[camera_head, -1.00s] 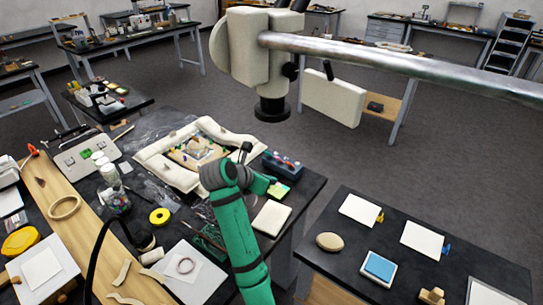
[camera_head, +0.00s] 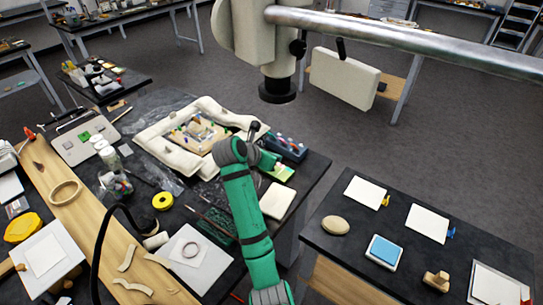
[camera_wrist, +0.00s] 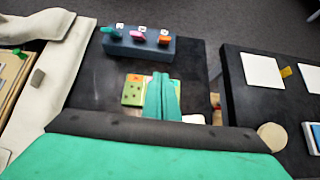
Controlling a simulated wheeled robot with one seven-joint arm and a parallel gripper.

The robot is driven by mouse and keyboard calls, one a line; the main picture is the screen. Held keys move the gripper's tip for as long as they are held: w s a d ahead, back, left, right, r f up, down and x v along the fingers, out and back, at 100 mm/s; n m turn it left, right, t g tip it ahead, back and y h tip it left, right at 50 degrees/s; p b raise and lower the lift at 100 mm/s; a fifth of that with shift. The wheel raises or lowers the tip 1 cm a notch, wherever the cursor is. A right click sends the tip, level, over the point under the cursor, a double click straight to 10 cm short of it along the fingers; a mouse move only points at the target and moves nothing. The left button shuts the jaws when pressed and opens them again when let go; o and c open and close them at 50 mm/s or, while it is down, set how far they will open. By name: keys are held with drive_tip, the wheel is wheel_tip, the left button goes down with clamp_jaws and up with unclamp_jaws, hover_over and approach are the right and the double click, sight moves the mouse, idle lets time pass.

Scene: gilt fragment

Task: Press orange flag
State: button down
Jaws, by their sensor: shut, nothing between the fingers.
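A blue-grey block (camera_wrist: 140,46) with three small coloured flags stands on the black table, near the top of the wrist view. The orange flag (camera_wrist: 164,39) is at its right end, beside a pink flag (camera_wrist: 137,36) and a teal flag (camera_wrist: 110,31). The block also shows in the head view (camera_head: 284,150), where the flags are too small to tell well. My gripper (camera_wrist: 161,78) is shut and empty. In the wrist view its teal fingers point up toward the block, below and apart from the orange flag.
A yellow-green pad (camera_wrist: 132,90) lies beside my fingers in the wrist view. A cream padded frame (camera_head: 165,135) is left of the block. A cream pad (camera_head: 278,200) lies near the table edge. A gap separates a second black table (camera_head: 340,255) at right.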

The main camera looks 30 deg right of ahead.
sight(294, 147)
drive_tip(key=x, duration=0.5)
drive_tip(key=shift+s+d, duration=0.1)
drive_tip(key=shift+w+d+r, duration=0.25)
drive_tip(key=shift+d+r, duration=0.15)
drive_tip(key=shift+d, duration=0.2)
drive_tip(key=shift+w+d+r, duration=0.25)
drive_tip(key=shift+d+r, duration=0.2)
drive_tip(key=shift+d, duration=0.15)
drive_tip(key=shift+w+d+r, duration=0.15)
drive_tip(key=shift+d+r, duration=0.15)
drive_tip(key=shift+d, duration=0.05)
